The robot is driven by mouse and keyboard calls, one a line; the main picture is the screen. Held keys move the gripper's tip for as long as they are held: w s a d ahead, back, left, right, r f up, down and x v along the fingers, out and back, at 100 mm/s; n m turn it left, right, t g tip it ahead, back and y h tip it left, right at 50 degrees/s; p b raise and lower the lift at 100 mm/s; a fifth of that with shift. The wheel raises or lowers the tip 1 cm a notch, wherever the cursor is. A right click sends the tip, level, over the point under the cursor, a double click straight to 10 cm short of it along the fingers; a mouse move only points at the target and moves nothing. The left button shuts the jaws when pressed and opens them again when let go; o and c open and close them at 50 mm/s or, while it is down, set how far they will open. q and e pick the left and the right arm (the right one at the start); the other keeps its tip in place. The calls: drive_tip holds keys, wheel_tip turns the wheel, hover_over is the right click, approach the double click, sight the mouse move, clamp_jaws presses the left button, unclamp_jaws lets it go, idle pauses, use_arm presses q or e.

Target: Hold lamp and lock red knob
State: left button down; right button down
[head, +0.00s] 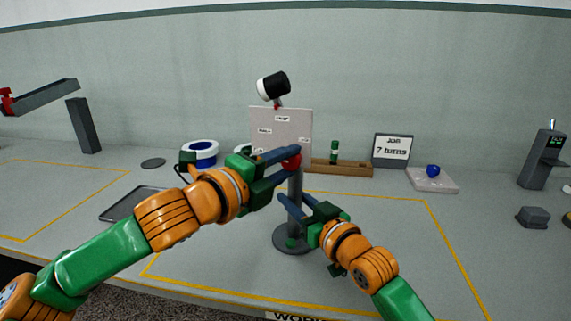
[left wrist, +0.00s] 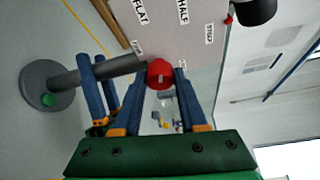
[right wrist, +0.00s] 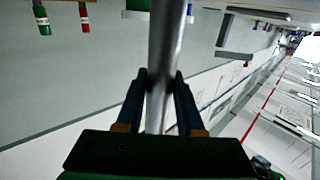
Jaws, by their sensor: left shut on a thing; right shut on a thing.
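The lamp has a black and white head (head: 273,86) above a pale panel (head: 280,128) with small labels. Its grey post (head: 295,188) stands upright on a round dark base (head: 293,240). The red knob (head: 291,162) is on the post by the panel's lower edge. My left gripper (head: 285,165) is shut on the red knob, which also shows between its fingertips in the left wrist view (left wrist: 160,74). My right gripper (head: 293,204) is shut on the post below the knob; the right wrist view shows the post (right wrist: 164,60) between its fingers.
A green button (left wrist: 48,99) sits on the base. Behind stand a wooden rack (head: 343,168), a "7 turns" sign (head: 392,150) and a pale block with a blue ball (head: 433,171). White and blue spools (head: 200,152) and a dark tray (head: 125,206) are left.

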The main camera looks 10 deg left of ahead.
use_arm(q)
drive_tip(key=m, duration=0.1)
drive_tip(key=m+y, duration=0.1)
drive_tip(key=m+g, duration=0.1)
drive_tip(key=shift+r+m+y, duration=0.25)
drive_tip(key=shift+m+y, duration=0.05)
use_arm(e)
drive_tip(key=shift+f, duration=0.1)
use_arm(q)
drive_tip(key=m+y, duration=0.2)
drive_tip(key=m, duration=0.1)
drive_tip(key=shift+d+r+g, duration=0.1)
drive_tip(key=shift+g, duration=0.3)
drive_tip(key=shift+m, duration=0.4)
drive_tip(key=shift+c, duration=2.2)
unclamp_jaws()
drive_tip(key=v, duration=1.2)
drive_tip(key=shift+s, duration=0.1)
